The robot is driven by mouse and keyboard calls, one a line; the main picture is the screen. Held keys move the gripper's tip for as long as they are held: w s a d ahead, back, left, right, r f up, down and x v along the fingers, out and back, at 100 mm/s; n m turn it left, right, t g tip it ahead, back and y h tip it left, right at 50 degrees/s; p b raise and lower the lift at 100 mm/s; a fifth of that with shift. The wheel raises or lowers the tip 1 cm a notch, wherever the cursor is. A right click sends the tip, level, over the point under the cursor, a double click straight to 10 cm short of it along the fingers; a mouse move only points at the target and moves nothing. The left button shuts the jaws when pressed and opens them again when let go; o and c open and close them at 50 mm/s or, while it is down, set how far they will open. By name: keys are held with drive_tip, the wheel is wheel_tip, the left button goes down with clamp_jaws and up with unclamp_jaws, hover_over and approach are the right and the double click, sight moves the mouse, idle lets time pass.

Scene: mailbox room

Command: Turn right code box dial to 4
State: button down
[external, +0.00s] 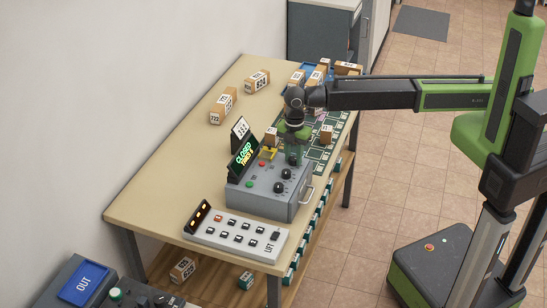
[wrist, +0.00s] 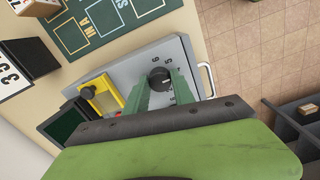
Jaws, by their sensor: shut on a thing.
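The grey code box (external: 262,192) stands on the table, with black dials (external: 286,173) on its sloped top. My gripper (external: 294,160) points down over the box's far end, beyond the two dials that show plainly in the external view. In the wrist view, the green fingers of my gripper (wrist: 161,82) are on either side of a black dial (wrist: 160,78) and shut on it. My gripper hides the other dials in the wrist view.
A yellow bracket (wrist: 99,95) with a dark knob stands beside the dial. A lit green sign (external: 243,153) stands behind the box, and a white button panel (external: 236,235) lies in front. A metal handle (wrist: 207,80) sticks out from the box's side. Several parcels (external: 257,82) stand farther back.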

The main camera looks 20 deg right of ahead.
sight(293, 158)
drive_tip(key=c, duration=1.1)
unclamp_jaws()
drive_tip(key=shift+o, duration=0.2)
wheel_tip(293, 158, up, 18)
drive_tip(key=p, duration=1.7)
drive_tip(key=shift+f, duration=0.25)
